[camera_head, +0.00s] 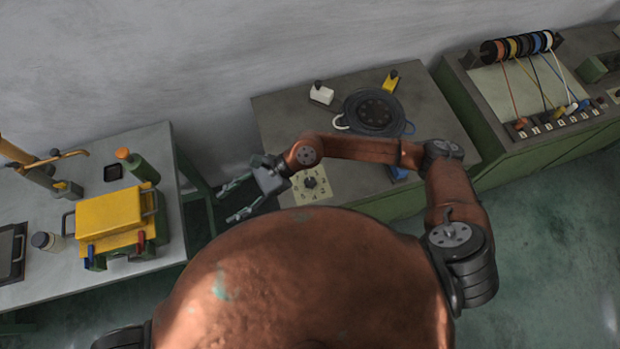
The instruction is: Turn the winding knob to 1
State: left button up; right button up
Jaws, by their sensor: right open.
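The winding knob (311,182) is a small dark knob on a cream dial plate (322,195) with dark marks around it. The plate lies on the front left part of the middle bench. Its marks are too small to read, so I cannot tell where the knob points. My right gripper (227,204) is open and empty. It is left of the dial plate, apart from the knob, with its fingers pointing left over the gap between the benches. My right arm passes just behind the plate. My left gripper is out of view.
A black round part (373,111), a white block (321,94) and a yellow block (390,82) stand at the back of the middle bench. The left bench holds a yellow box (108,216) and a green bottle (137,165). Coloured wire spools (520,45) stand at right.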

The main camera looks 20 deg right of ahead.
jog(key=w+d+f+n+h, duration=0.2)
jog(key=d+f+n+h, duration=0.15)
jog(key=d+f, duration=0.35)
jog(key=n+t+h, duration=0.2)
jog(key=n+h, duration=0.1)
jog(key=h, duration=0.6)
send_over(310, 181)
notch_tip(310, 181, down, 6)
jog(key=shift+d, duration=0.1)
notch_tip(310, 181, down, 7)
jog(key=shift+r+p, duration=0.2)
jog(key=shift+p, duration=0.65)
jog(key=shift+f, duration=0.4)
jog(key=shift+c, duration=0.3)
jog(key=c, duration=1.1)
jog(key=shift+m, duration=0.25)
